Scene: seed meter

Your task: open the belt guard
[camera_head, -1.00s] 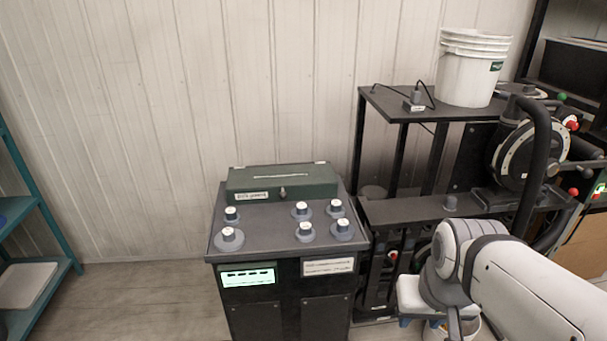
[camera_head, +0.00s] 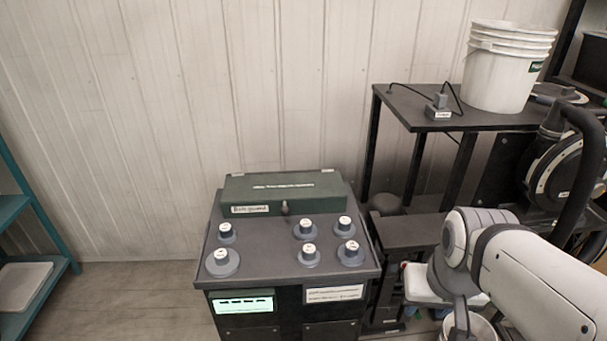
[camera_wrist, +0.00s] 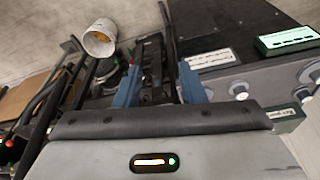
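The belt guard (camera_head: 290,194) is a long, low dark-green cover on the back of a dark console top. It looks shut. A label is on its front left, and a small knob (camera_head: 285,208) is at its front middle. A green edge with a label also shows in the wrist view (camera_wrist: 288,120), partly hidden behind my wrist. My gripper (camera_wrist: 159,88) has two blue fingers, apart with nothing seen between them. It is to the right of the console and away from the guard. In the head view my arm mostly hides it.
Several grey knobs stand on the console top (camera_head: 270,243) in front of the guard. A lit display (camera_head: 243,305) is on its front. To the right are a black stand (camera_head: 405,105) with a white bucket (camera_head: 505,75) and machinery. Teal shelving (camera_head: 40,225) is at the left, with clear floor between.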

